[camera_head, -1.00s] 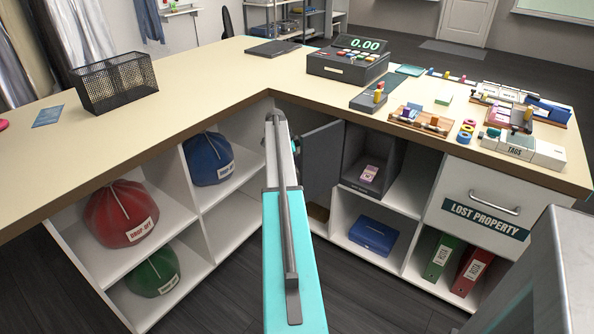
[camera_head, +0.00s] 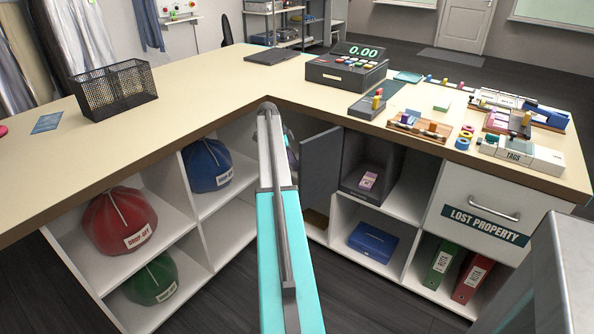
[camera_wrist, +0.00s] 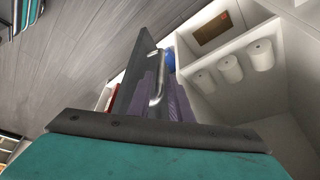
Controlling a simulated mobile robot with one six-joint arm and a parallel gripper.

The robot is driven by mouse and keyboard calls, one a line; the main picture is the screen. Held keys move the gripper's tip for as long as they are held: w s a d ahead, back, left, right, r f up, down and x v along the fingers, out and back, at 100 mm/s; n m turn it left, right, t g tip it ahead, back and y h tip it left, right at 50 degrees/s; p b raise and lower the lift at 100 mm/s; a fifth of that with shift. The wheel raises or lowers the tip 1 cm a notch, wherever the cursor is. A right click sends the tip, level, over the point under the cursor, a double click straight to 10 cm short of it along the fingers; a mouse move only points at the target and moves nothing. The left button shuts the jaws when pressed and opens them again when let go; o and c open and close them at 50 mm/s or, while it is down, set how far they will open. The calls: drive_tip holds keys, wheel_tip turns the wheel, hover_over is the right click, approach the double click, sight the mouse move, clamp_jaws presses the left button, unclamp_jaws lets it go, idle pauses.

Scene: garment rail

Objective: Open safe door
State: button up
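The safe (camera_head: 375,166) is a dark grey box in the upper shelf bay under the counter. Its door (camera_head: 320,172) stands swung open to the left, and a pink item shows inside the safe. In the wrist view the dark door panel (camera_wrist: 140,72) is close, with a silver bar handle (camera_wrist: 156,88) on its face. My gripper (camera_head: 291,152) is mostly hidden behind my arm, just left of the door. Purple-grey ribbed parts beside the handle in the wrist view may be its fingers; whether they are open, shut or touching the handle is unclear.
The counter top (camera_head: 215,90) overhangs the shelves. Red (camera_head: 118,222), blue (camera_head: 207,166) and green (camera_head: 152,281) bags fill the left cubbies. A blue box (camera_head: 373,242) lies below the safe. The lost property drawer (camera_head: 487,205) is right of it. White rolls (camera_wrist: 230,68) show in the wrist view.

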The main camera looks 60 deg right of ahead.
drive_tip(key=v, duration=0.7)
drive_tip(key=shift+r, duration=0.35)
drive_tip(key=shift+w, duration=0.15)
